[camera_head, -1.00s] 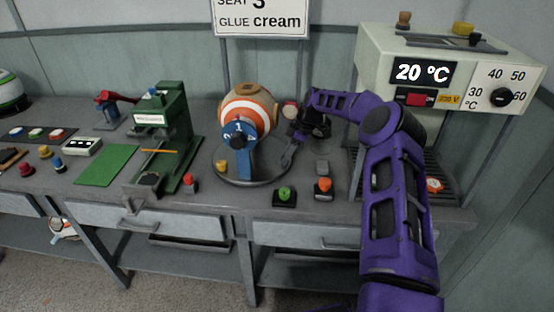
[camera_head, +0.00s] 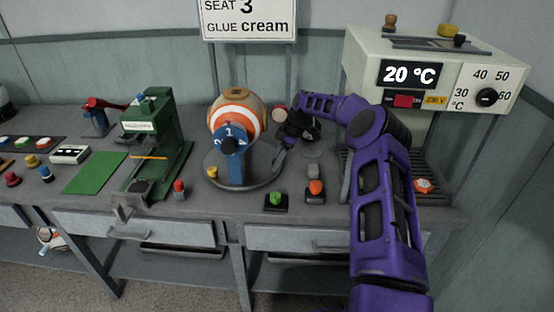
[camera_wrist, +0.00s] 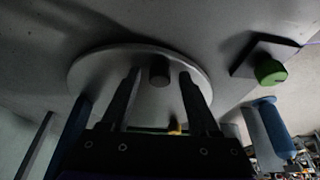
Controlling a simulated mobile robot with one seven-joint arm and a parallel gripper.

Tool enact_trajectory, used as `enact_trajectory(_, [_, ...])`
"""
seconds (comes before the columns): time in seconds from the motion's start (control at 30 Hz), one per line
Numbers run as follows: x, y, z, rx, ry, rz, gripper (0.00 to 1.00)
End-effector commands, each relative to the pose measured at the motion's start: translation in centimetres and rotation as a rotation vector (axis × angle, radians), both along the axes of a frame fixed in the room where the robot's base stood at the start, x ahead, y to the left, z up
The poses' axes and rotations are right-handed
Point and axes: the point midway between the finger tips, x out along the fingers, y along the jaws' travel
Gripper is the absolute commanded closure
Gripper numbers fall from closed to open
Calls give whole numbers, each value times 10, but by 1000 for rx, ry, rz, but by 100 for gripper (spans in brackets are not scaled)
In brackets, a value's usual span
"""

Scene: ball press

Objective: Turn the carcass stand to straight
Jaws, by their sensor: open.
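The carcass stand (camera_head: 236,172) is a blue upright on a round grey base, with a blue dial-like hub marked with numerals. It carries an orange-and-white striped ball (camera_head: 250,121) with a tan top. My gripper (camera_head: 279,161) is at the right of the stand, fingers pointing down by the base's right edge. In the wrist view my gripper (camera_wrist: 158,85) is open, its fingers apart on either side of a short dark grey peg (camera_wrist: 159,70) on a pale round disc (camera_wrist: 95,75). Contact with the peg cannot be told.
A green button (camera_head: 276,198) and an orange button (camera_head: 316,187) stand in front of the base. A green press (camera_head: 155,140) is at the left. A heater box (camera_head: 435,65) reading 20 °C stands at the right, behind my arm. A yellow piece (camera_head: 212,172) is by the base's left edge.

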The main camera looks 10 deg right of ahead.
Motion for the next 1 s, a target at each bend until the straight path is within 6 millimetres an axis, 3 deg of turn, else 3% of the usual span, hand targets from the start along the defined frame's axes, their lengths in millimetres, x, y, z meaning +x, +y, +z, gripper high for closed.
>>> enact_trajectory(0.17, [1,-1,16,-2,-3,0,38])
enact_trajectory(0.4, [1,0,63,-2,-3,1,38])
enact_trajectory(0.6, [1,1,92,-1,-2,0,38])
enact_trajectory(1.0, [0,0,100,0,0,0,38])
